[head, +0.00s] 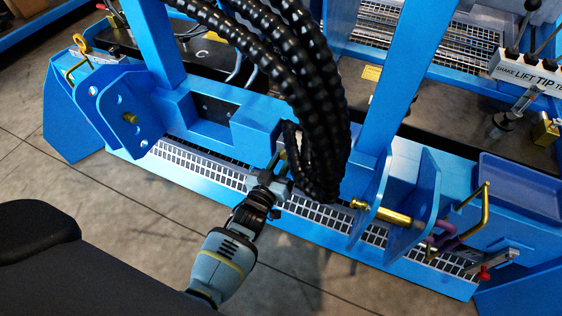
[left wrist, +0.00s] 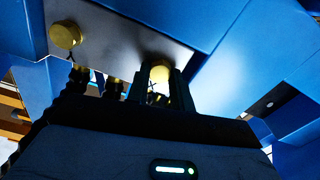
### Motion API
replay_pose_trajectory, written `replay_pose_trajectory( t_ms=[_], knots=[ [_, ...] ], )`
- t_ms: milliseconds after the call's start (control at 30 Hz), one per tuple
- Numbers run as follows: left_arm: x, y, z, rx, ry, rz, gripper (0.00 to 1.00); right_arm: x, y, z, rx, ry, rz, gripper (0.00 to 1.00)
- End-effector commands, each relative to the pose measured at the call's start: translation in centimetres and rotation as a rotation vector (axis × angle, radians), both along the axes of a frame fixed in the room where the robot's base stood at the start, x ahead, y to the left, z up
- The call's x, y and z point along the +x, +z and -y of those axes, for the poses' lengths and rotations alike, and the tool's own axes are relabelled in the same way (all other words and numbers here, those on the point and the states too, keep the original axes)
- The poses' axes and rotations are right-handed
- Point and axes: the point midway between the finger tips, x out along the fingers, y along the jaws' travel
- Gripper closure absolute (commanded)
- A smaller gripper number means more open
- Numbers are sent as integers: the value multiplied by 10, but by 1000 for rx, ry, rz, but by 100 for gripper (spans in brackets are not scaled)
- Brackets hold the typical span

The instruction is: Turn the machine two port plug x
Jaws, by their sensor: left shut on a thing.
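My left gripper (head: 275,178) reaches from below to the blue machine frame (head: 200,131), just beside the hanging black hoses. In the left wrist view its two dark fingers (left wrist: 161,95) are shut on a round brass plug (left wrist: 160,73) at a grey plate (left wrist: 115,40) under the blue frame. A second brass plug (left wrist: 65,35) sits on the same plate to the left, apart from the gripper. My right gripper is in neither view.
Thick black hoses (head: 310,90) hang close beside my left gripper. A slotted grating (head: 205,168) runs along the frame's lower edge. A brass pin (head: 385,213) and blue brackets stand to the right. Open concrete floor (head: 130,220) lies in front.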

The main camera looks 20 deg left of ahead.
Motion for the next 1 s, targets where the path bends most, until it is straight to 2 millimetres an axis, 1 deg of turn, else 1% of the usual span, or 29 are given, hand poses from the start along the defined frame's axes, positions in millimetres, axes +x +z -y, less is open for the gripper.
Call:
replay_pose_trajectory(
  t_ms=[333, 600, 800, 1000],
  knots=[
    [0, -1, 0, 328, 1, 10, 100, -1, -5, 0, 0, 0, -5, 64],
    [0, -1, 0, 552, 0, 18, 100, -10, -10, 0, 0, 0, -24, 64],
    [0, -1, 0, 671, 1, 22, 100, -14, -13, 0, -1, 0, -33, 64],
    [0, -1, 0, 741, 0, 24, 100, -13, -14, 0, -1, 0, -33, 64]
  ],
)
